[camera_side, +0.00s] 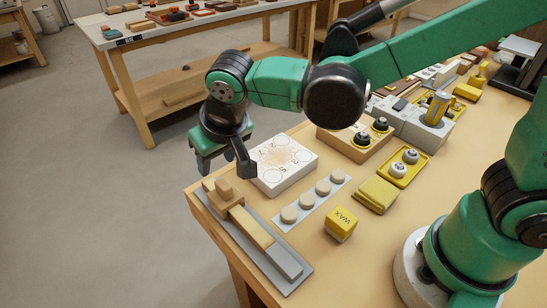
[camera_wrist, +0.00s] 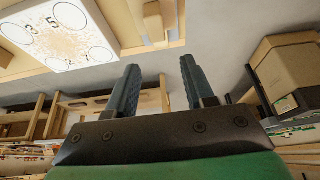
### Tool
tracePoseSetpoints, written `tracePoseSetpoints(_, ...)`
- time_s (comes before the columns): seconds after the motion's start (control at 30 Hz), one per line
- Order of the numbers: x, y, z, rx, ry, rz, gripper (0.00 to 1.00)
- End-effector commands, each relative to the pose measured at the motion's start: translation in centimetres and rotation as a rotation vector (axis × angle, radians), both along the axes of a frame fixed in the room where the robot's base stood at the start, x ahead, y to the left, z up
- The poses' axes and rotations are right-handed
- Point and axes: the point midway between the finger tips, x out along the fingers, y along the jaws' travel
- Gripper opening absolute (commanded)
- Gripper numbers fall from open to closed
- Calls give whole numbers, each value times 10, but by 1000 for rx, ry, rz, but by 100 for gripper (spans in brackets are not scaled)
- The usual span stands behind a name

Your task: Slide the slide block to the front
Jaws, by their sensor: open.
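The slide block (camera_side: 225,203) is a light wooden block with a smaller knob on top. It sits near one end of a grey slide track (camera_side: 285,262) with a wooden strip along it, at the bench's edge. In the wrist view the slide block (camera_wrist: 153,22) shows at the top, beyond the fingertips. My gripper (camera_side: 225,166) is above and behind the block in the side view, apart from it. In the wrist view my gripper (camera_wrist: 161,78) has its two dark fingers spread, with nothing between them.
A white numbered box (camera_side: 284,165) stands right of my gripper. A grey strip with several round wooden knobs (camera_side: 289,215) and a yellow WAX block (camera_side: 341,225) lie right of the track. Yellow trays and boxes crowd farther back. Open floor lies left of the bench.

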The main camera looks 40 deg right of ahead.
Motion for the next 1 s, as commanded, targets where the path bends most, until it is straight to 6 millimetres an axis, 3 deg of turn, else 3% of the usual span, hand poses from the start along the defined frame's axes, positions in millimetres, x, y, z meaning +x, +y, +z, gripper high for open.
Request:
tracePoseSetpoints(0.5, 0, 0, 45, 0, 0, 0, 47)
tracePoseSetpoints(0.9, 0, -1, 50, 0, 0, 0, 47)
tracePoseSetpoints(1.0, -2, -10, 52, 5, -6, -1, 47)
